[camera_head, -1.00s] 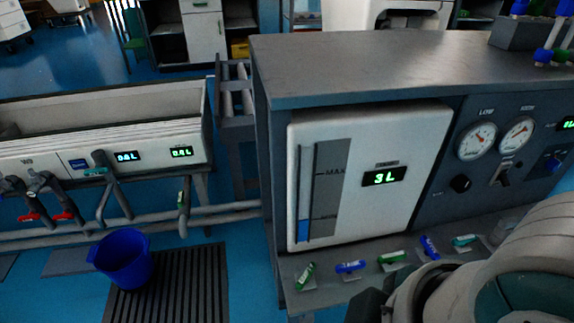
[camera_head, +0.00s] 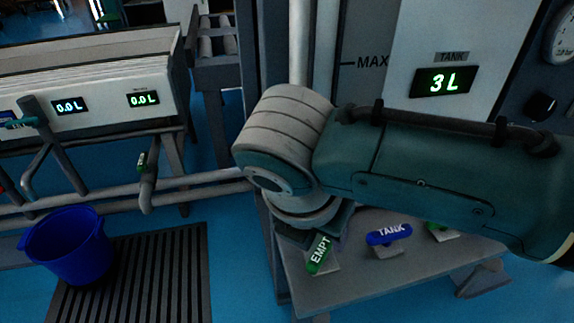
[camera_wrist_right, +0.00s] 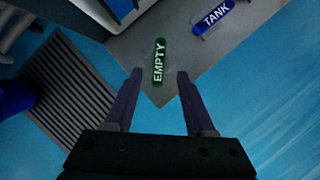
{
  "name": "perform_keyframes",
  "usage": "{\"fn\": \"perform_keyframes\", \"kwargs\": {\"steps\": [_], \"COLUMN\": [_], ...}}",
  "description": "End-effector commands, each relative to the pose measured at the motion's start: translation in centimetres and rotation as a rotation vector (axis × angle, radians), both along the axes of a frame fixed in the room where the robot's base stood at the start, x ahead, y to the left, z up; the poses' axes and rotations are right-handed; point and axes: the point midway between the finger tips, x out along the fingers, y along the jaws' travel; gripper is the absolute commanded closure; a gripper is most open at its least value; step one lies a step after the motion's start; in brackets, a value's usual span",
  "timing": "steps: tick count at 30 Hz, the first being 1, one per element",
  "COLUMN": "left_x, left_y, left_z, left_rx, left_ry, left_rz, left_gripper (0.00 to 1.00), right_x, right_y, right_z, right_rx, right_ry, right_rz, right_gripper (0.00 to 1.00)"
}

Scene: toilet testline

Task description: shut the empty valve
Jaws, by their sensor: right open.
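The empty valve has a green handle lettered EMPTY (camera_head: 320,254), at the left front of the grey shelf below the tank. In the right wrist view the handle (camera_wrist_right: 159,60) appears ahead of and between the fingertips of my right gripper (camera_wrist_right: 160,74), which is open with nothing between its fingers. I cannot tell how far the fingers are above the handle. My left gripper is not in view.
A blue TANK valve handle (camera_head: 389,234) sits right of the empty valve, with another green handle (camera_head: 437,227) beyond it. The tank display (camera_head: 442,82) reads 3 L.

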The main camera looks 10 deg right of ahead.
Motion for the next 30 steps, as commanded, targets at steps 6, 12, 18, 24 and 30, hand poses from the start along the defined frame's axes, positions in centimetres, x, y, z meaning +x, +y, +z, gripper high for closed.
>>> {"fn": "perform_keyframes", "kwargs": {"steps": [6, 12, 18, 24, 30], "left_x": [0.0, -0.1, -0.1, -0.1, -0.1], "left_y": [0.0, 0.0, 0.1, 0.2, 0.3], "left_z": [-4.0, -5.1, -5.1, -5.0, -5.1], "left_rx": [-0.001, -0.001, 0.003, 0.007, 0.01], "left_ry": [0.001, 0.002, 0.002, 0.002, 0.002], "left_rz": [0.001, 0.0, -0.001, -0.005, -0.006], "left_gripper": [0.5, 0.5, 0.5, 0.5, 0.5], "right_x": [1.2, 1.7, 1.8, 1.7, 1.7], "right_y": [-1.1, -1.5, -1.6, -1.6, -1.6], "right_z": [-4.5, -5.9, -5.9, -5.8, -5.9], "right_rx": [0.001, 0.002, 0.003, 0.003, 0.003], "right_ry": [-0.001, -0.001, -0.001, -0.001, -0.001], "right_rz": [-0.002, -0.002, -0.002, -0.002, -0.001], "right_gripper": [0.45, 0.45, 0.45, 0.55, 0.78]}}
